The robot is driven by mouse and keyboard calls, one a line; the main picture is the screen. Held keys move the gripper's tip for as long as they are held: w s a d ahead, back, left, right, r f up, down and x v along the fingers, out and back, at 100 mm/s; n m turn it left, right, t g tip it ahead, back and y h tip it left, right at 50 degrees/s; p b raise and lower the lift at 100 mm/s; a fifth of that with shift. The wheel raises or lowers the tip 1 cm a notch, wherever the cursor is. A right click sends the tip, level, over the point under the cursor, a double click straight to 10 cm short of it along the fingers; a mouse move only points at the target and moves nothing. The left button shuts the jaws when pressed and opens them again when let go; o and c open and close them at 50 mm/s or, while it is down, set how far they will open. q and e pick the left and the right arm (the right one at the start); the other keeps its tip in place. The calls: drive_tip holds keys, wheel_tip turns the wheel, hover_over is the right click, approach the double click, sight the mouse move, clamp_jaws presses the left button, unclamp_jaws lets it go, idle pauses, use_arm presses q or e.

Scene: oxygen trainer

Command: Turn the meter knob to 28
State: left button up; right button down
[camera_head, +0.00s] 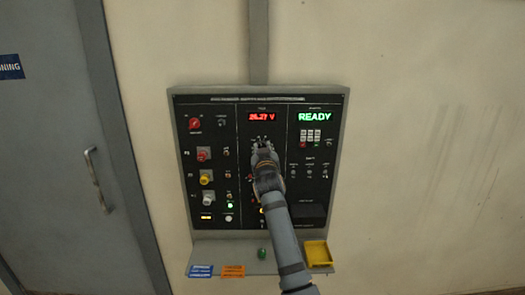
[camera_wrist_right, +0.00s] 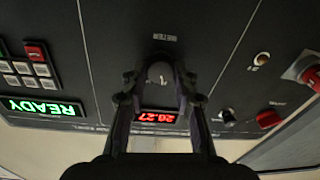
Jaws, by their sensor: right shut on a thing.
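The meter's red display (camera_head: 262,117) is lit at the top of the panel's middle column. It reads 26.27 V or 28.27 V; the second digit is hard to tell. The display also shows upside down in the wrist view (camera_wrist_right: 156,117). The meter knob (camera_wrist_right: 160,75) is a dark round knob beside the display, between my fingertips. My right gripper (camera_head: 262,146) reaches up from below and is shut on the knob, as the wrist view shows with a finger on each side (camera_wrist_right: 158,85). In the head view it mostly hides the knob. My left gripper is not in view.
The black panel (camera_head: 183,215) carries a green READY screen (camera_head: 314,116), a red knob (camera_head: 194,123), colored buttons and a keypad (camera_head: 310,136). A shelf below holds a yellow tray (camera_head: 318,254), a green item (camera_head: 262,254) and cards. A grey door (camera_head: 50,150) stands left.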

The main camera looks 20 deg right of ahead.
drive_tip(key=shift+f, duration=0.2)
drive_tip(key=c, duration=1)
unclamp_jaws()
drive_tip(key=shift+w, duration=0.1)
drive_tip(key=shift+r, duration=0.1)
drive_tip(key=v, duration=0.7)
drive_tip(key=shift+s, duration=0.3)
